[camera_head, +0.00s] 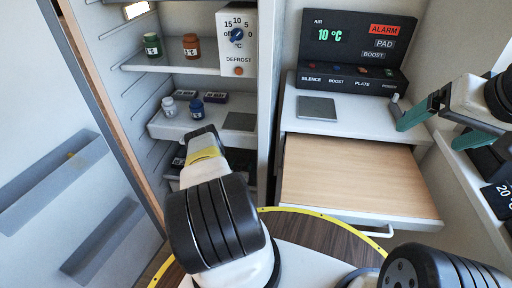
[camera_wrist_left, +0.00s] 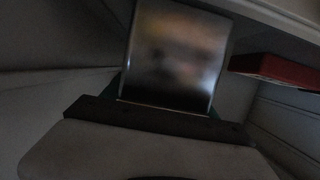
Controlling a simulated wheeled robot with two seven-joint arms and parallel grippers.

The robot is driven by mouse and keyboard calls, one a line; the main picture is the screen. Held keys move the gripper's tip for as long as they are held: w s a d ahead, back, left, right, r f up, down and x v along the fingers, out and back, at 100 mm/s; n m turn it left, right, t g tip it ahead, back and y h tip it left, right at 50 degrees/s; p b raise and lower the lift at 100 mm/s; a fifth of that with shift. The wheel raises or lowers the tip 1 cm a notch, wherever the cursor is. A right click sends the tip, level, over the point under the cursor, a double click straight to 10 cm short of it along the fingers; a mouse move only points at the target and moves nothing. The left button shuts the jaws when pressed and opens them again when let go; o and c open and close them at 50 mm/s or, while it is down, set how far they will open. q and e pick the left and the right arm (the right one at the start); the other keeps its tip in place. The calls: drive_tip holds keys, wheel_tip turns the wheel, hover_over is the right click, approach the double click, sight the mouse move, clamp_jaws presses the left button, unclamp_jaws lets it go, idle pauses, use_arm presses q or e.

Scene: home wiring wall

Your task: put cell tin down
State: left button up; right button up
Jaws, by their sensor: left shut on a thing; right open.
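A shiny metal tin (camera_wrist_left: 178,50), which I take to be the cell tin, fills the middle of the left wrist view. My left gripper (camera_wrist_left: 167,106) is shut on it; only slivers of its teal fingers show beside the tin. In the head view my left arm reaches into the open cabinet at the lower shelf (camera_head: 170,172), and its own wrist hides the fingers and the tin. I cannot tell whether the tin touches a surface. My right gripper (camera_head: 430,130) is open and empty at the right, above the side ledge.
The middle shelf (camera_head: 160,125) holds a white jar (camera_head: 168,107), a blue jar (camera_head: 197,109) and a dark flat pad (camera_head: 239,121). Green and brown jars stand above, by the defrost dial (camera_head: 237,36). A red box (camera_wrist_left: 280,70) is close right of the tin. The wooden pull-out board (camera_head: 355,175) is clear.

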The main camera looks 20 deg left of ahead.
use_arm(q)
drive_tip(key=shift+f, duration=0.1)
drive_tip(key=o, duration=1.6)
drive_tip(key=shift+r, duration=0.2)
drive_tip(key=v, duration=1.2)
drive_tip(key=shift+d+f, duration=0.1)
